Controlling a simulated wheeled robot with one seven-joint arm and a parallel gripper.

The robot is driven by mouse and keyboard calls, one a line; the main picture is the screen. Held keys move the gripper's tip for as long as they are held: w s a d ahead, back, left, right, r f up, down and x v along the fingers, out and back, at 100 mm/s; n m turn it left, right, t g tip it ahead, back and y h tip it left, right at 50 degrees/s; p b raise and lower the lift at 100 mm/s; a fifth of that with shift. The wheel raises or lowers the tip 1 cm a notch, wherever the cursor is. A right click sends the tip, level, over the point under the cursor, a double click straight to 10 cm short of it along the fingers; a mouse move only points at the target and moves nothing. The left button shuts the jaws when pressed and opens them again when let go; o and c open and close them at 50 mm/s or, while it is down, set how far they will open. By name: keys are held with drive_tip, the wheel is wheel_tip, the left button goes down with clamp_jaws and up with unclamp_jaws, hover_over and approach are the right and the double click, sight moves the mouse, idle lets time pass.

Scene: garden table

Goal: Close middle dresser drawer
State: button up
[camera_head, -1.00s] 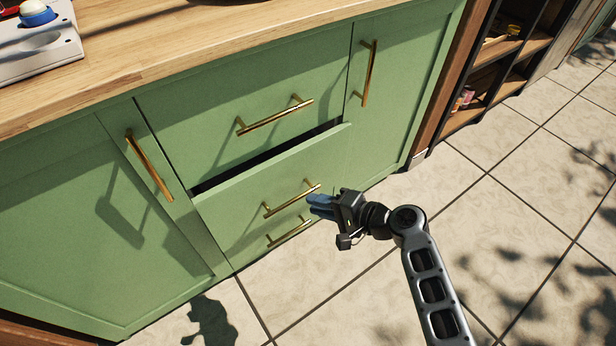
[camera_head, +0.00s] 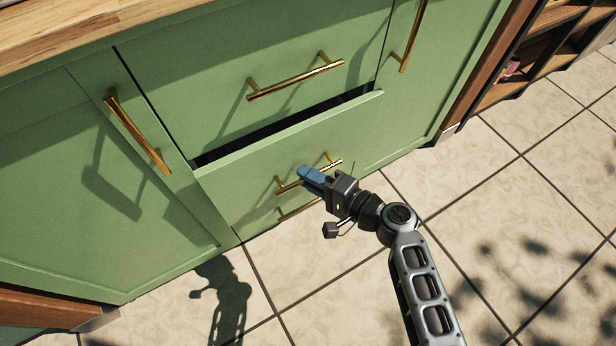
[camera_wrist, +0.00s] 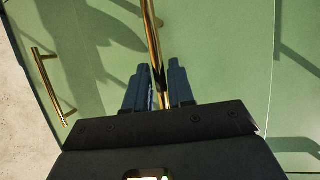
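The middle drawer (camera_head: 240,182) of the green dresser stands partly open, with a dark gap along its top edge. Its brass handle (camera_head: 289,185) is on its front; in the wrist view a brass bar (camera_wrist: 153,40) runs between my fingers. My gripper (camera_head: 306,174) is at the drawer front, over the handle and hiding part of it. In the wrist view my two blue fingers (camera_wrist: 158,80) are parted by a narrow gap, one on each side of the bar. Whether they touch the bar or the drawer front is not clear.
The top drawer (camera_head: 250,70) is shut above. A lower brass handle (camera_head: 300,209) shows below. Cabinet doors with brass handles (camera_head: 138,135) flank the drawers. A wooden countertop (camera_head: 60,35) is above. The tiled floor (camera_head: 520,230) at right is clear; an open shelf (camera_head: 520,70) stands beyond.

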drive_tip(key=shift+w+a, duration=0.15)
drive_tip(key=shift+a, duration=0.2)
drive_tip(key=shift+c, duration=0.5)
clamp_jaws()
drive_tip(key=shift+f, duration=0.1)
